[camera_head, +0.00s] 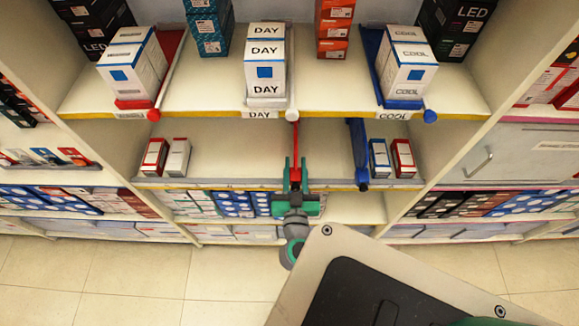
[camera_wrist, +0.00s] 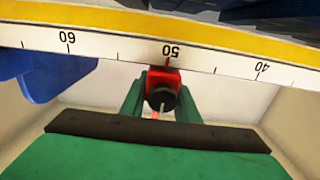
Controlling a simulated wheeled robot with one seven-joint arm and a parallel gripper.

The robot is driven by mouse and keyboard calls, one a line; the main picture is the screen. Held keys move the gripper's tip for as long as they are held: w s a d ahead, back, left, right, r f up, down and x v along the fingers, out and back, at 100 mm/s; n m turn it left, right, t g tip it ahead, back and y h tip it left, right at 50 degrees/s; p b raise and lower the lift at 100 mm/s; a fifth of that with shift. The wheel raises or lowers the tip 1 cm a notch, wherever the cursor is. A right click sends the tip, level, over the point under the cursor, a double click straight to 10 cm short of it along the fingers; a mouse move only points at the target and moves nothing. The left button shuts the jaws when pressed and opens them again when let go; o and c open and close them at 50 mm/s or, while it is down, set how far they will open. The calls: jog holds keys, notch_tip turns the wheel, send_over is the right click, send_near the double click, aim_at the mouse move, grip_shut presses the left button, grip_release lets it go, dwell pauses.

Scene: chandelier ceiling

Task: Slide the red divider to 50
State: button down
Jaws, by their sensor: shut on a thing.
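The red divider (camera_head: 295,139) stands on the middle shelf, right of the shelf's centre, running front to back. Its red front block with a dark round knob shows in the wrist view (camera_wrist: 163,77). My gripper (camera_head: 296,170) is shut on this front end, with one green finger on each side in the wrist view (camera_wrist: 161,100). The numbered scale strip (camera_wrist: 120,48) runs along the shelf lip and reads 60, 50 and 40 from left to right. The divider's front lines up with the 50 mark, where a thin red line shows.
A blue divider (camera_head: 358,150) stands right of the red one, with small boxes (camera_head: 379,158) beyond it. Two small boxes (camera_head: 165,158) stand at the shelf's left end. The shelf between them and the red divider is bare. The upper shelf (camera_head: 205,95) holds larger boxes.

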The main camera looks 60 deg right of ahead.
jog(key=c, duration=1.4)
grip_release()
jog(key=shift+o, duration=0.2)
jog(key=shift+a, duration=0.15)
jog(key=v, duration=0.9)
jog(key=shift+s+a, duration=0.2)
jog(key=shift+a, duration=0.1)
jog(key=shift+s+a, duration=0.15)
jog(key=shift+a, duration=0.25)
jog(key=shift+a, duration=0.1)
jog(key=shift+s, duration=0.1)
jog(key=shift+f, duration=0.1)
